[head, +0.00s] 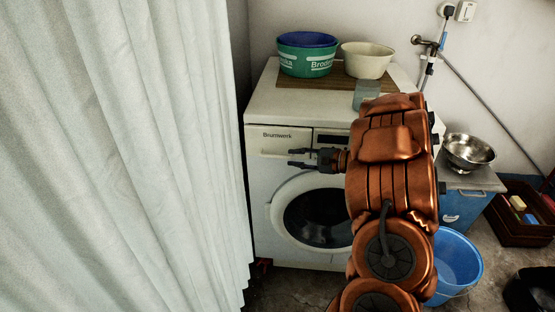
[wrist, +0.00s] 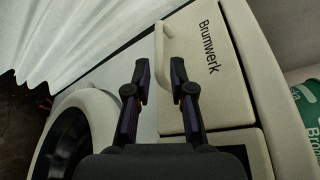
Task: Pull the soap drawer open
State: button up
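The soap drawer (head: 284,140) is at the upper left of the white washing machine's front, marked "Brumwerk", and looks flush with it. It also shows in the wrist view (wrist: 205,95). Its pale bar handle (head: 272,154) runs across the drawer front; in the wrist view the handle (wrist: 164,50) runs down between my fingertips. My gripper (head: 291,157) is in front of the drawer, at the handle's right end. In the wrist view my gripper (wrist: 160,82) is open, one finger either side of the handle. Contact cannot be told.
A pale curtain (head: 120,150) hangs close on the left. The round door (head: 315,218) is below the drawer. A green tub (head: 306,63), a cream bowl (head: 367,62) and a glass (head: 366,95) stand on top. A blue bucket (head: 460,262) is at the right.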

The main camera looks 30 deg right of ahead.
aim_at(282, 157)
jog(key=x, duration=0.6)
jog(key=shift+w+a+f, duration=0.1)
jog(key=shift+w+a, duration=0.1)
grip_shut()
dwell(0.4)
